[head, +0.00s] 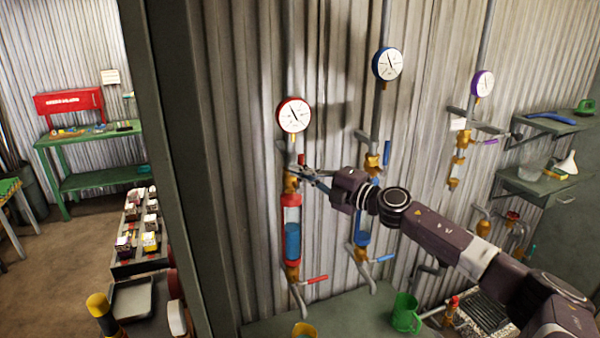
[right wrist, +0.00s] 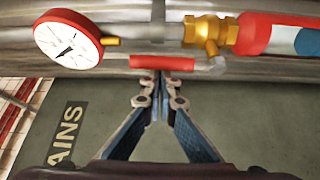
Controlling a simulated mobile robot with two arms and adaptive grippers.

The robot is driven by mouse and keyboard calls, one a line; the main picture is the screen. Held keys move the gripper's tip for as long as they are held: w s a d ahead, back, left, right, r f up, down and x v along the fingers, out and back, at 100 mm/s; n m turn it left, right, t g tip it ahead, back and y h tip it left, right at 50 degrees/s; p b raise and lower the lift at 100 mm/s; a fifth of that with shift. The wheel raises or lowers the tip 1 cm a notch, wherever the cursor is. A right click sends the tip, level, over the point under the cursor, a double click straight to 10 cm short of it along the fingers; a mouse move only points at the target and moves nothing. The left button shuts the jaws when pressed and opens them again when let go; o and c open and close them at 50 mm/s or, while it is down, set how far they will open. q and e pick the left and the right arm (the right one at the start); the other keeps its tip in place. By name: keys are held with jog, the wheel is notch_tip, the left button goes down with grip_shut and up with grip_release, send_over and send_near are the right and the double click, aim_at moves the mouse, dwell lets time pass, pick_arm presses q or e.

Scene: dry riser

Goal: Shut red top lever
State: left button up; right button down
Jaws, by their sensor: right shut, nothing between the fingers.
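The red top lever (head: 301,159) belongs to the brass upper valve (head: 290,181) on the riser under the red-rimmed gauge (head: 294,115). Its handle points up, along the pipe, and it also shows in the right wrist view (right wrist: 162,63). My right gripper (head: 303,172) reaches in from the right at the valve's height. In the right wrist view its fingertips (right wrist: 160,98) are together and empty, close to the red handle. A small gap seems to lie between them; contact is hard to judge. My left gripper is not in view.
A red-banded sight tube (head: 292,240) with blue liquid hangs below the valve. A lower red lever (head: 316,280) sticks out rightward. A riser with a blue gauge (head: 388,63) stands to the right, partly behind my arm. A green mug (head: 406,313) is on the bench below.

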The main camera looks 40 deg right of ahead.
jog(key=s+d+f+m+t+h+b, duration=0.1)
jog(key=d+f+m+t+h+b, duration=0.2)
jog(key=m+b, duration=0.3)
jog(key=d+f+m+t+h+b, duration=0.2)
jog(key=m+h+b, duration=0.4)
jog(key=m, duration=0.9)
jog(key=shift+s+d+f+m+t+h+b, duration=0.35)
jog(key=shift+d+t+b, duration=0.2)
jog(key=shift+d, duration=0.65)
jog(key=shift+f, duration=0.2)
